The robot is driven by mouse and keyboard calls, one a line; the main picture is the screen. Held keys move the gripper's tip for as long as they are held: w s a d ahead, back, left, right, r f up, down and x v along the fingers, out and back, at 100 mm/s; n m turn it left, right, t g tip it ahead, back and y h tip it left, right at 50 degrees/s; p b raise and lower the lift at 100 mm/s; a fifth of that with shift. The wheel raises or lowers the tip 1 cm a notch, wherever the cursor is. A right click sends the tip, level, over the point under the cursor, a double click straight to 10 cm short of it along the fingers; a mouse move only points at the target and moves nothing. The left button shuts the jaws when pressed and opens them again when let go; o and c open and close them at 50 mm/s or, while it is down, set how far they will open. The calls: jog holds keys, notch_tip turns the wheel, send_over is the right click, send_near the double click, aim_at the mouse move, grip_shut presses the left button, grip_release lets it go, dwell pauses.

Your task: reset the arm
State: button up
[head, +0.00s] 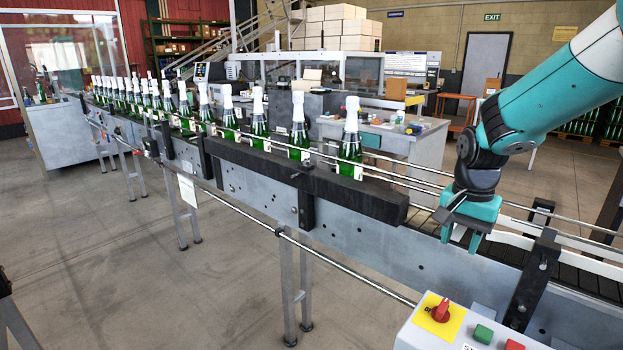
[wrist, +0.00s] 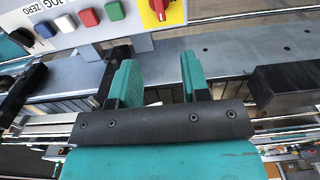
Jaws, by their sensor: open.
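My teal gripper (head: 461,240) hangs from my arm at the right of the head view, fingers pointing down over the conveyor (head: 400,237) and its rails. In the wrist view my gripper (wrist: 158,85) shows two teal fingers spread apart with nothing between them. It is to the right of the nearest bottle and clear of it. A row of green bottles with white foil tops stands on the conveyor, the nearest bottle (head: 350,140) upright at the right end of the row.
A control panel (head: 470,335) with a red knob on a yellow plate and coloured buttons stands at the front right. It also shows in the wrist view (wrist: 90,25). Metal guide rails run along the conveyor beside my gripper. A workbench (head: 400,145) stands behind. Floor at front left is free.

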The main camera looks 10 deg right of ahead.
jog(key=s+a+r+n+y, duration=0.2)
jog(key=s+a+r+n, duration=0.1)
jog(key=s+a+n, duration=0.5)
jog(key=s+a+r+n+y, duration=0.2)
jog(key=s+a+n, duration=0.7)
jog(key=s+a, duration=0.5)
jog(key=shift+a+r+n, duration=0.2)
jog(key=shift+r+n, duration=0.1)
jog(key=shift+r, duration=0.6)
jog(key=shift+w, duration=0.1)
